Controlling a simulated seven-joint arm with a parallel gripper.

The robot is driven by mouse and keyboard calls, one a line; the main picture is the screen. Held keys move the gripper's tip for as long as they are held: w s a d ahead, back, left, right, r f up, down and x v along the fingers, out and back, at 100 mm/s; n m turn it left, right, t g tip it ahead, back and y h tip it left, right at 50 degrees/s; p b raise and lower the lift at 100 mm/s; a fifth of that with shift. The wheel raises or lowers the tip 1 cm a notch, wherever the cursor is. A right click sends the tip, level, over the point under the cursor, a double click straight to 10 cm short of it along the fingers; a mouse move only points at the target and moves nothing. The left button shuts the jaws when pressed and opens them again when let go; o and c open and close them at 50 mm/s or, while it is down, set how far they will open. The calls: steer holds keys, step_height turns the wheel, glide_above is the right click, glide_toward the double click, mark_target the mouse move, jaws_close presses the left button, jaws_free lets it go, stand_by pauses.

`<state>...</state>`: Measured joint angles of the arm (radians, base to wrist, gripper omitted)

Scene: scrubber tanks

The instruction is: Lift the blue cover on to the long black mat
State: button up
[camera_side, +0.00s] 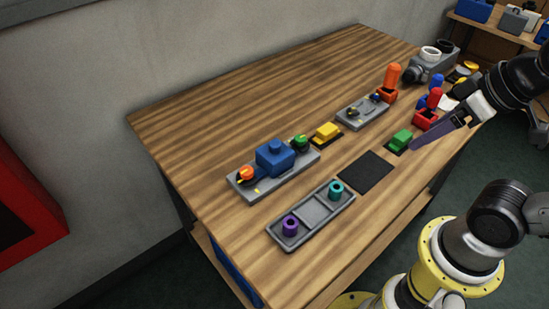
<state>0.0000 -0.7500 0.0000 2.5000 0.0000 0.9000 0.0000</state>
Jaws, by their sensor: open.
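The blue cover (275,158) is a block with a raised square top. It sits on a grey base plate (243,190) at the left of the table, between an orange knob and a green knob. The black mat (366,172) lies flat and bare to the right of the cover, beyond the grey tray. My gripper (428,138) is open and empty at the right, with its long dark fingers pointing down and left near the green block. It is well away from the cover. Its fingers overlap in this view.
A grey tray (317,211) holds a purple ring and a teal ring. A yellow block (326,131) and a green block (400,140) sit on small black mats. Another grey plate (361,112), an orange cylinder (392,76) and red parts stand behind. The table's far left is clear.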

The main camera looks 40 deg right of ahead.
steer(key=shift+o, duration=1)
